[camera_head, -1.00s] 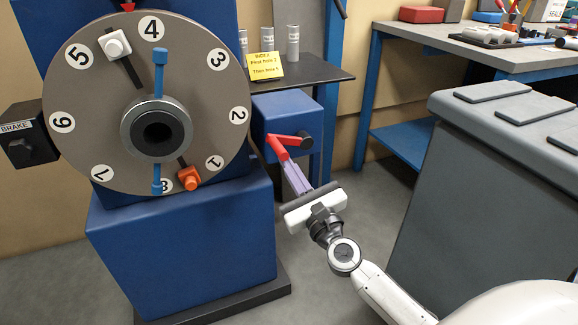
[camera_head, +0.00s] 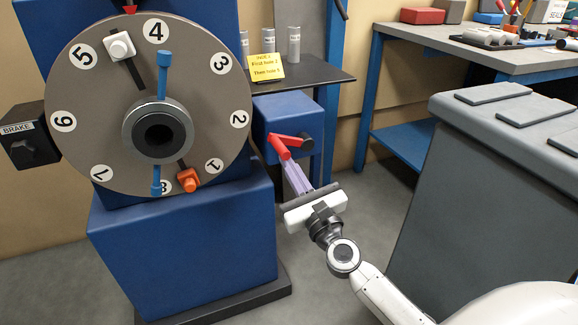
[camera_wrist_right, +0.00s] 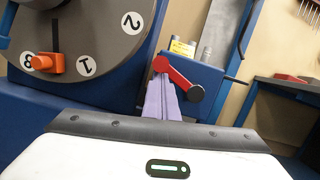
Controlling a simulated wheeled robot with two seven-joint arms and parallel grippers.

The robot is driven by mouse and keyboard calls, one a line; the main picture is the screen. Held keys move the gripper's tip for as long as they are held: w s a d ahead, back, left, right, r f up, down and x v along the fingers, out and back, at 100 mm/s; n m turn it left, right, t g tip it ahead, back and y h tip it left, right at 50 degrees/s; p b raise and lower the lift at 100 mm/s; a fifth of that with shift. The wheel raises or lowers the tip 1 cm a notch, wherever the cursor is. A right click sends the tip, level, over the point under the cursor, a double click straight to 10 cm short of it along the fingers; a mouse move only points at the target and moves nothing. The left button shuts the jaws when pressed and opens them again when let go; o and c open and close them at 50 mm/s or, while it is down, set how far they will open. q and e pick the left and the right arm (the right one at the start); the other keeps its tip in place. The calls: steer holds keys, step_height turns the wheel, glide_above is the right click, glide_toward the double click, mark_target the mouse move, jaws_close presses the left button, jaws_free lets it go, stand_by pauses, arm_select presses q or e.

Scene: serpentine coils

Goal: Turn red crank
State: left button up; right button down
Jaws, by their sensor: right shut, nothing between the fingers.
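The red crank (camera_head: 280,147) is on the front of a small blue box (camera_head: 275,108), right of the big grey dial (camera_head: 195,75). Its red arm runs left from a black hub, and a red handle points toward me. My right gripper (camera_head: 288,164) is shut and empty, its pale purple fingers at the end of the handle. In the right wrist view, the fingertips (camera_wrist_right: 161,82) sit just below the red handle end (camera_wrist_right: 161,64); whether they touch it I cannot tell. My left gripper is not in view.
The dial carries numbers, blue pegs, a white knob (camera_head: 120,46) and an orange knob (camera_head: 188,180). A black brake box (camera_head: 30,143) is at left. A yellow note (camera_head: 266,68) stands on a dark shelf (camera_head: 325,75). A grey cabinet (camera_head: 480,190) is close at right.

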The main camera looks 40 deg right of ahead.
steer(key=shift+r+m+h+p, duration=0.3)
steer(key=shift+r+m+p, duration=0.05)
steer(key=shift+r+m, duration=0.6)
arm_select(q)
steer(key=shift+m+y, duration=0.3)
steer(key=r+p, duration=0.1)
steer(key=p, duration=0.1)
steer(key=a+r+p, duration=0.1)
steer(key=p, duration=0.1)
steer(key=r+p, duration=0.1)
steer(key=p, duration=0.2)
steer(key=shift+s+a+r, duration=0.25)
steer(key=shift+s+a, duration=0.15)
arm_select(e)
steer(key=s+d+r+m+g+h, duration=0.1)
steer(key=d+r+m+h, duration=0.2)
steer(key=m, duration=0.7)
step_height(320, 180, up, 2)
steer(key=shift+d+r+m+g, duration=0.15)
steer(key=shift+d+m+g, duration=0.25)
steer(key=shift+d, duration=0.75)
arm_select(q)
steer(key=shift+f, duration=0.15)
arm_select(e)
steer(key=shift+s, duration=0.15)
